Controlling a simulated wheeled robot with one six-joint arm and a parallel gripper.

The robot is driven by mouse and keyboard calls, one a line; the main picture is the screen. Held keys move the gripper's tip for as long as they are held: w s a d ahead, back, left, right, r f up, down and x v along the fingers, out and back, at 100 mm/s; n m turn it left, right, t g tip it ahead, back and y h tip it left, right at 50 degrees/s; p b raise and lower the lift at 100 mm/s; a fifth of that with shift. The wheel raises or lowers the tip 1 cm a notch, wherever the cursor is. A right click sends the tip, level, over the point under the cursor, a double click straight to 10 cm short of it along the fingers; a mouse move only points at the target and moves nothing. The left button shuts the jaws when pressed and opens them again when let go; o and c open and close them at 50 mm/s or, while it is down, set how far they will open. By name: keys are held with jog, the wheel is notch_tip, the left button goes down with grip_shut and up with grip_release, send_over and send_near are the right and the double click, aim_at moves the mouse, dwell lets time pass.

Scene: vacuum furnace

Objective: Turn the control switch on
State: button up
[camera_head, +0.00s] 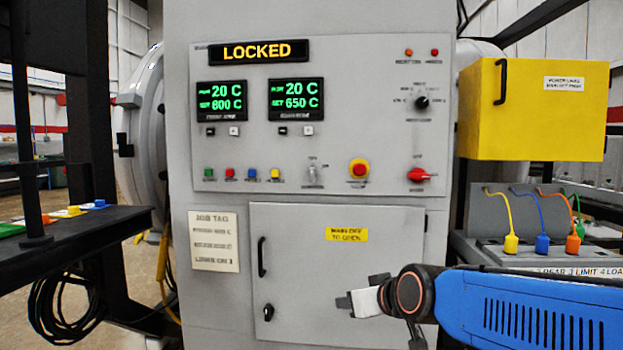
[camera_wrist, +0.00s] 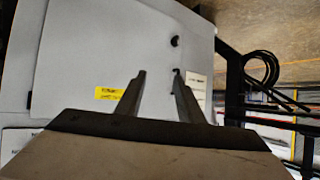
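The control panel (camera_head: 262,125) is on the front of the grey furnace cabinet. A small grey switch (camera_head: 313,173) sits low on it, left of a red emergency button on a yellow base (camera_head: 358,170). A red rotary switch (camera_head: 419,175) is at the lower right and a black selector knob (camera_head: 422,102) is above it. Their labels are too small to read, so I cannot tell which is the control switch. My gripper (camera_head: 350,302) is below the panel, in front of the lower door. In the wrist view my gripper (camera_wrist: 159,72) has its fingers apart with nothing between them.
The lower door (camera_head: 335,220) is closed; it also fills much of the wrist view (camera_wrist: 90,50). A yellow box (camera_head: 530,125) and several coloured plugs (camera_head: 541,243) are at the right. A dark bench (camera_head: 80,235) is at the left. The display (camera_head: 252,52) reads LOCKED.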

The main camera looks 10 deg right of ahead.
jog(key=w+a+r+t, duration=0.2)
jog(key=w+r+t, duration=0.1)
jog(key=w+r, duration=0.3)
jog(key=w+a+r+t, duration=0.2)
jog(key=w+a+r, duration=0.1)
jog(key=w, duration=0.5)
jog(key=m+t+h, duration=0.5)
jog(key=h, duration=0.3)
send_near(312, 175)
jog(key=shift+h, duration=0.4)
jog(key=x, duration=0.9)
jog(key=shift+w+a+f, duration=0.1)
jog(key=shift+w+a, duration=0.05)
jog(key=shift+w, duration=0.05)
grip_shut()
